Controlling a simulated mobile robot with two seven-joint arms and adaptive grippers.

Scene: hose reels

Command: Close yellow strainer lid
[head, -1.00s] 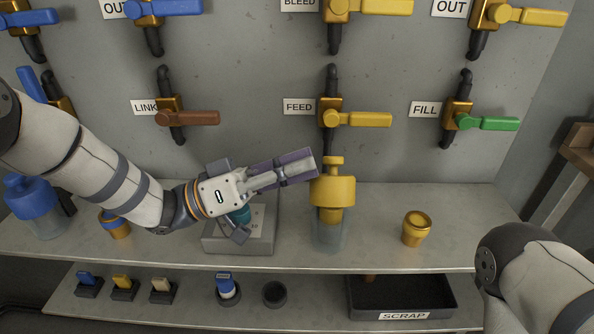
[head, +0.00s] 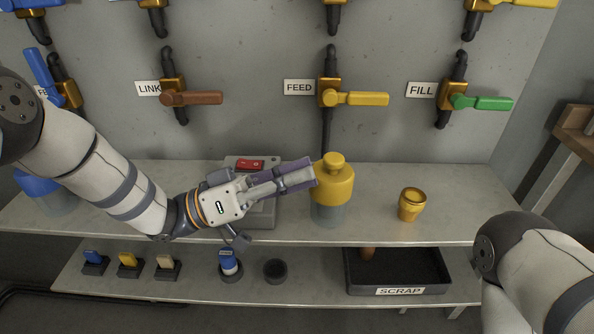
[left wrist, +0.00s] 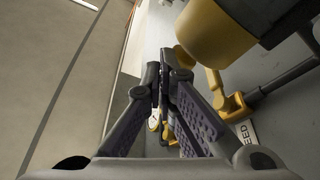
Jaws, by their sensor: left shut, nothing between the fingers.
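The yellow strainer lid (head: 333,186) sits upright on its clear bowl (head: 329,217) on the upper shelf, below the FEED valve. No gap shows between lid and bowl. My left gripper (head: 312,173) is shut and empty, its fingertips at the lid's left side; I cannot tell whether they touch it. The left wrist view shows the closed fingers (left wrist: 163,80) beside a large yellow rounded part, apparently the lid (left wrist: 215,32). My right arm shows at the lower right, but its gripper is out of view.
The yellow FEED handle (head: 360,98) is above the lid. A brass cup (head: 411,206) stands to its right. A grey box with a red switch (head: 250,164) is behind my left gripper. A blue-lidded strainer (head: 38,184) stands far left. The SCRAP tray (head: 400,291) is below.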

